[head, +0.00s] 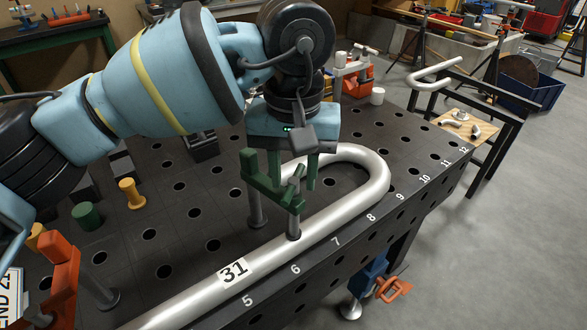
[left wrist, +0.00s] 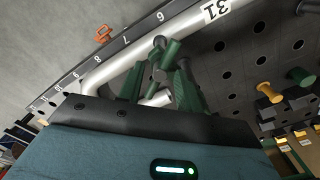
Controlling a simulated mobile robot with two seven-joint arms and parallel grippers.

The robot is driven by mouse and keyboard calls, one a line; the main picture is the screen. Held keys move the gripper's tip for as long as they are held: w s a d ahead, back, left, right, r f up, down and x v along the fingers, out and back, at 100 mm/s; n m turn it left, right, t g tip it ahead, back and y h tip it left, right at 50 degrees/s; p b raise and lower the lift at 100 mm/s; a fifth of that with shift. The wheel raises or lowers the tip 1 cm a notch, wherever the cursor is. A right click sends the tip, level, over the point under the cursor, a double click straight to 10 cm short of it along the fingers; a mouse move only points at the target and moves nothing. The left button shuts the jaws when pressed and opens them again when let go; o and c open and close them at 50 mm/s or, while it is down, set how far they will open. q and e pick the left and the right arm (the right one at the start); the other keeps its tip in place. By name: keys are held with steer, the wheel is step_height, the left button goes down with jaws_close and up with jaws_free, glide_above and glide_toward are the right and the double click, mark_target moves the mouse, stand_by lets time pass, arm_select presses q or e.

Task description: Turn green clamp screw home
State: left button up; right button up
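The green clamp (head: 272,196) stands on a metal post at the bent silver tube (head: 330,206), its arm reaching over the tube. A screw spindle (head: 294,222) goes down from the arm's end toward the tube; contact at its tip is hard to tell. My left gripper (head: 294,180) points down over the clamp, its dark green fingers spread around the screw's upper end. In the left wrist view, green clamp parts (left wrist: 160,62) show between the fingers, with room beside them. The screw's top is partly hidden by the fingers. My right gripper is not in view.
The black perforated table (head: 190,215) carries numbers along its front edge. An orange clamp (head: 62,280) stands at the left, near a green cylinder (head: 87,216) and a yellow spool (head: 131,193).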

mark_target(294, 180)
arm_select(q)
steer(key=shift+r, duration=3.9)
